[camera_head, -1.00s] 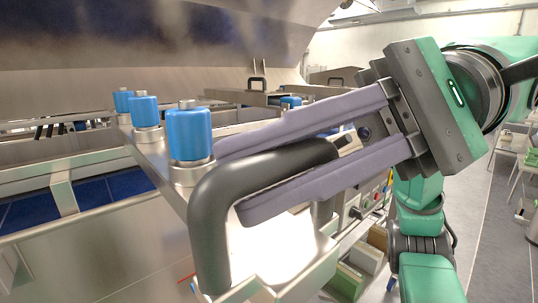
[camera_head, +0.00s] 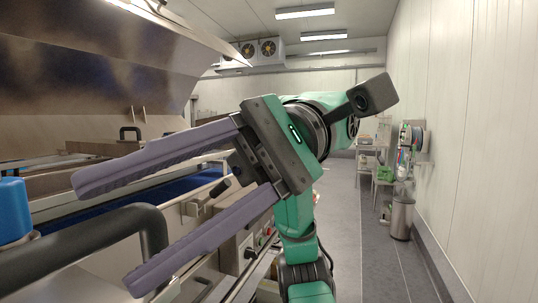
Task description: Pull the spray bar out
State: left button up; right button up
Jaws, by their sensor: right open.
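The spray bar shows only in part at the lower left. Its thick black handle (camera_head: 75,243) bends downward at its right end, and one blue nozzle cap (camera_head: 12,212) stands at the left edge. The rest of the bar is outside the picture. My right gripper (camera_head: 104,232) is open, with two long grey-purple fingers pointing left. The handle's bend appears between the fingers in the picture. The lower finger crosses in front of the handle's lower part; I cannot tell whether the fingers touch it. My left gripper is not in view.
The steel tunnel with its raised hood (camera_head: 80,70) fills the left side, with a blue belt (camera_head: 170,190) below. A smaller black handle (camera_head: 130,133) stands farther back. The grey aisle floor (camera_head: 350,230) is clear. A steel bin (camera_head: 402,217) stands by the right wall.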

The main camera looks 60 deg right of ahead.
jog(key=v, duration=1.1)
